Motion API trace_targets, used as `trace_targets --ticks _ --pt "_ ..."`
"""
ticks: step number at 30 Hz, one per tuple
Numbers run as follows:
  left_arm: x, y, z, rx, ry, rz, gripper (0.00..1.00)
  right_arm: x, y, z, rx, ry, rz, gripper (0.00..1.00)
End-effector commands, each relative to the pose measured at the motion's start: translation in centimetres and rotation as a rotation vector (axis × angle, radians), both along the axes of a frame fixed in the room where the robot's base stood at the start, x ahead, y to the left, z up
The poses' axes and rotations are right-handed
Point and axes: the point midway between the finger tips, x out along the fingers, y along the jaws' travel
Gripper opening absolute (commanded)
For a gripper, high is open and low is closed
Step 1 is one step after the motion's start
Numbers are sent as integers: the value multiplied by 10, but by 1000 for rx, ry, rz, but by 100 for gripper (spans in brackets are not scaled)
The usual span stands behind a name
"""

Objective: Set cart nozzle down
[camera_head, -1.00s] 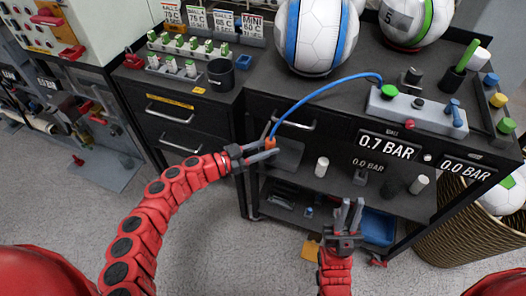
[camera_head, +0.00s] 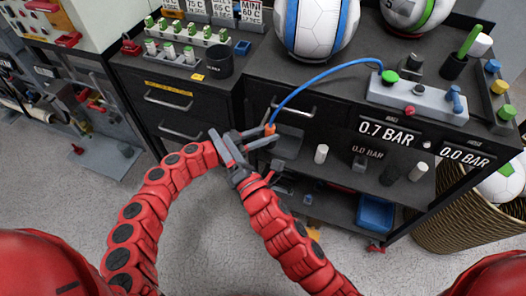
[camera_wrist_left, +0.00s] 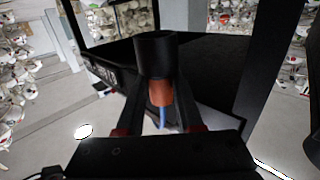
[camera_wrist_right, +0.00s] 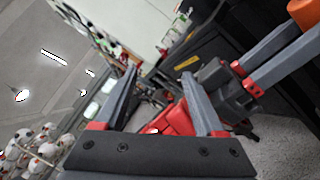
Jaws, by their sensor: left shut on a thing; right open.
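The cart nozzle is an orange piece (camera_head: 270,131) on a blue hose (camera_head: 322,84), held off the left front of the dark cart (camera_head: 300,65). My left gripper (camera_head: 270,138) is shut on it. In the left wrist view, the orange nozzle (camera_wrist_left: 160,93) sits between the fingers (camera_wrist_left: 160,110), in line with a black cylinder (camera_wrist_left: 156,52). My right gripper (camera_head: 222,146) is open and empty, crossed over beside the left wrist. In the right wrist view, its fingers (camera_wrist_right: 157,80) are apart and the nozzle (camera_wrist_right: 304,12) shows at the upper right.
The hose runs to a grey control block (camera_head: 418,101) on the cart top. A black cup (camera_head: 219,62) and a rack of green-topped pieces (camera_head: 172,58) stand left. White pegs (camera_head: 321,154) and a blue bin (camera_head: 375,213) are lower down.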

Motion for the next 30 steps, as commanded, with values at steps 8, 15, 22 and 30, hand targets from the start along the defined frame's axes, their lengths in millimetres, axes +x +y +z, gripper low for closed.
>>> trace_targets --ticks 8,15,22,30 --pt "0 0 0 0 0 0 0 -8 1 -3 -555 -82 -221 71" --pt "0 0 0 -1 0 0 0 -4 -52 -11 -922 11 -450 71" --pt "0 0 0 -1 0 0 0 -14 -90 -17 -1098 122 -559 71" --pt "0 0 0 0 0 0 0 -11 -98 -19 -1132 146 -580 71"
